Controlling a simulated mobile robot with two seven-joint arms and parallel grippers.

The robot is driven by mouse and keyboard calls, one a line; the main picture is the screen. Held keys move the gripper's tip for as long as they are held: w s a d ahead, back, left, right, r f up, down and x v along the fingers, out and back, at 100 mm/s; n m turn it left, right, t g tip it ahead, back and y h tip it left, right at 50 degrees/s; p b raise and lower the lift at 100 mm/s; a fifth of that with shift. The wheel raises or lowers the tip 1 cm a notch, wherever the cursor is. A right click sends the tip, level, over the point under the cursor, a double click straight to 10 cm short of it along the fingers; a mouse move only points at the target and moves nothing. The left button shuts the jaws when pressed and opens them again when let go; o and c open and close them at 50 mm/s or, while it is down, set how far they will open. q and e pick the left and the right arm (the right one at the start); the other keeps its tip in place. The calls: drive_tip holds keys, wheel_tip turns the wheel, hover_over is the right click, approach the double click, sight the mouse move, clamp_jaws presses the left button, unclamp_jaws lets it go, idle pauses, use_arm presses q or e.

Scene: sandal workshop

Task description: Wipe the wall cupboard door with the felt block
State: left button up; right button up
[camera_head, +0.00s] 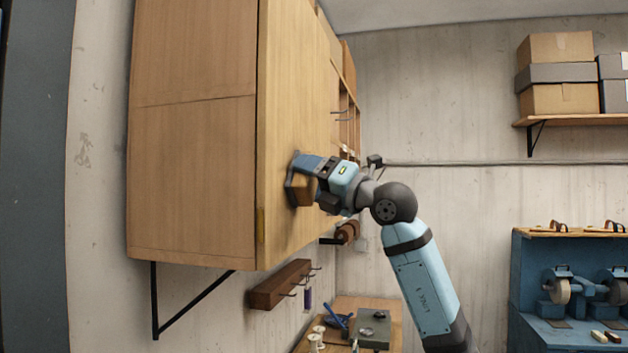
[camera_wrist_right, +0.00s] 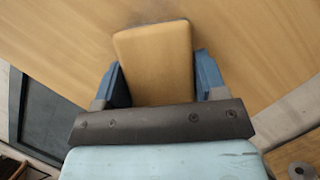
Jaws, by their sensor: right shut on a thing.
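The wall cupboard (camera_head: 195,150) hangs on the left wall, and its wooden door (camera_head: 285,90) faces right in the head view. My right gripper (camera_head: 297,180) is at the lower part of the door, shut on the felt block (camera_head: 304,190). In the right wrist view the tan felt block (camera_wrist_right: 156,62) sits between the two blue fingers of the gripper (camera_wrist_right: 158,82). The cupboard door (camera_wrist_right: 255,40) fills the background there. The block's far end is at or very close to the door; I cannot tell whether it touches. My left gripper is not in view.
A peg rail (camera_head: 280,285) is on the wall under the cupboard. Below it a workbench (camera_head: 388,303) holds small tools. A blue grinder stand (camera_head: 530,270) is at the right, under a shelf (camera_head: 580,119) with boxes. Black brackets (camera_head: 155,300) support the cupboard.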

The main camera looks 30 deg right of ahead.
sight(293, 157)
drive_tip(key=shift+s+a+r, duration=0.1)
drive_tip(key=shift+s+a, duration=0.4)
drive_tip(key=shift+a, duration=0.15)
drive_tip(key=shift+r+p, duration=1)
drive_tip(key=shift+r, duration=0.45)
drive_tip(key=shift+w+d, duration=1.2)
drive_tip(key=shift+d, duration=0.2)
drive_tip(key=w+d+p, duration=0.1)
drive_tip(key=w+d, duration=0.3)
drive_tip(key=d, duration=0.1)
drive_tip(key=shift+w+d, duration=0.15)
drive_tip(key=shift+w, duration=0.15)
drive_tip(key=shift+s+a, duration=1.75)
drive_tip(key=shift+a, duration=0.3)
drive_tip(key=shift+s+a, duration=1.75)
drive_tip(key=shift+a, duration=0.25)
drive_tip(key=shift+d+f, duration=0.1)
